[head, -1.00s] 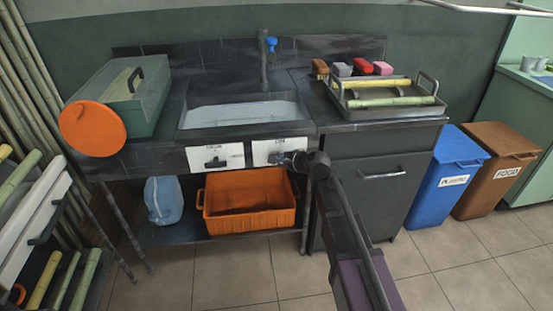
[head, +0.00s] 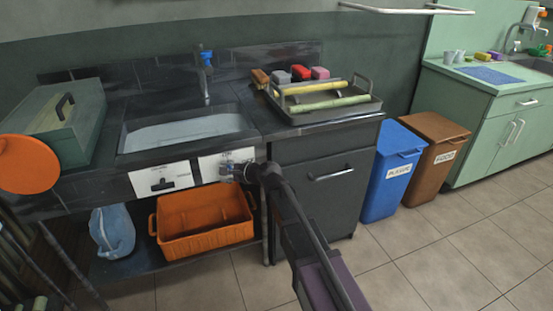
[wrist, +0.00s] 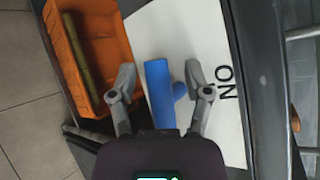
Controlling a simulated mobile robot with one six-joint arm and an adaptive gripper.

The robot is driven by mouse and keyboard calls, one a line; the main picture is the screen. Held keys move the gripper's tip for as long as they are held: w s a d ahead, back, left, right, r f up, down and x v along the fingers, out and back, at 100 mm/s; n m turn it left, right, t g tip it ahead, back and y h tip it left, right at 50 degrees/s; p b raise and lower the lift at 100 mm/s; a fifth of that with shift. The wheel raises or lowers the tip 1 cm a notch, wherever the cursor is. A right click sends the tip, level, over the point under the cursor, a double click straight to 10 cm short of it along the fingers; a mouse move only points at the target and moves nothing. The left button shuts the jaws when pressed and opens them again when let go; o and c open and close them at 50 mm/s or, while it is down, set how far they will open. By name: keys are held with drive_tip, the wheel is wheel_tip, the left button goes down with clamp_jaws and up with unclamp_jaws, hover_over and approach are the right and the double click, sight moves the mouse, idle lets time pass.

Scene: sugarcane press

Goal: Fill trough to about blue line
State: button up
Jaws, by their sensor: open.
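The trough (head: 250,128) is a dark sink set in the counter, with pale water in it in the head view. I cannot make out a blue line. A tap with a blue knob (head: 206,57) stands behind it. Below the trough, a white panel with a black handle (head: 162,184) is beside a second white panel (head: 212,165). My gripper (head: 238,172) is at that second panel. In the wrist view my gripper (wrist: 160,74) is open, with a blue handle (wrist: 157,92) between its fingers, in front of a white plate (wrist: 205,30) with black lettering.
An orange crate (head: 165,243) sits on the shelf below; a stalk lies in it in the wrist view. A tray (head: 365,108) with cane stands right of the trough. Blue bin (head: 380,195) and brown bin (head: 432,180) stand right of the cabinet. The floor in front is clear.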

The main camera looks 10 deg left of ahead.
drive_tip(key=shift+w+d+r+m+y+b, duration=0.1)
drive_tip(key=shift+d+r+m+y+b, duration=0.05)
drive_tip(key=shift+m+y+b, duration=1.1)
drive_tip(key=shift+w+d+r+m+y+b, duration=0.1)
drive_tip(key=shift+m+y+b, duration=0.75)
drive_tip(key=shift+b, duration=0.7)
drive_tip(key=v, duration=1.4)
drive_tip(key=w+d+r+n+g+h+p, duration=0.2)
drive_tip(key=w+n+g+h+p, duration=0.1)
drive_tip(key=n+p, duration=0.5)
drive_tip(key=w+d+r+n+g+h+p, duration=0.2)
drive_tip(key=w+r+n+g+h+p, duration=0.1)
drive_tip(key=n+p, duration=0.6)
drive_tip(key=shift+w+n+h, duration=0.3)
drive_tip(key=shift+w+n, duration=0.55)
drive_tip(key=shift+n, duration=0.15)
